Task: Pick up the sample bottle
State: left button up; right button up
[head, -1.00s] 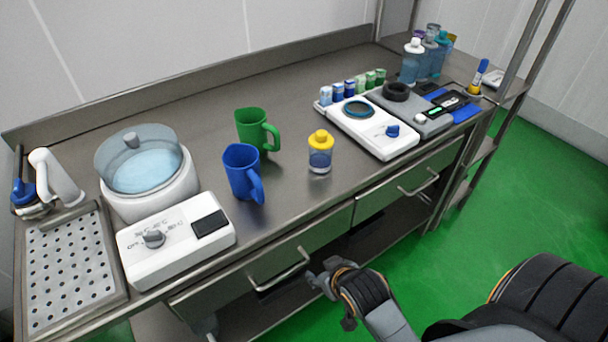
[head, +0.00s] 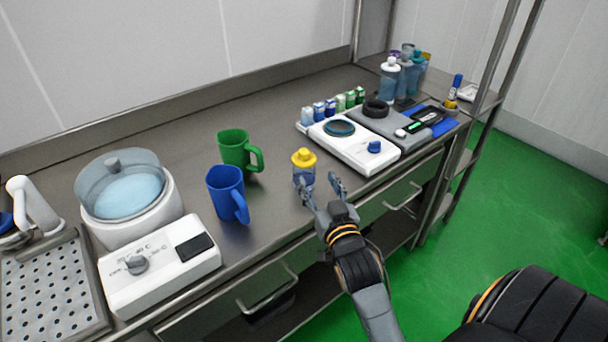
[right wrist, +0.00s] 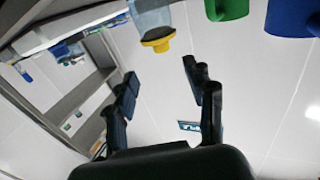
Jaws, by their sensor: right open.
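The sample bottle (head: 303,168) has a yellow cap and a clear body and stands upright on the steel table. My right gripper (head: 322,192) is open at the table's front edge, just in front and to the right of the bottle. Its left finger partly hides the lower part of the bottle. In the right wrist view the bottle (right wrist: 155,30) appears upside down at the top, beyond the spread fingers (right wrist: 165,85) and not between them. My left gripper is not in view.
A blue mug (head: 226,192) and a green mug (head: 234,148) stand left of the bottle. A white scale (head: 350,155) is to the right. A white water bath (head: 160,262) is at the left. Bare table lies behind the bottle.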

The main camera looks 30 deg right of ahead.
aim_at(306, 157)
jog(key=x, duration=0.6)
jog(key=shift+w+p, duration=0.3)
jog(key=p+x, duration=0.1)
jog(key=x, duration=0.4)
jog(key=shift+w, duration=0.15)
grip_shut()
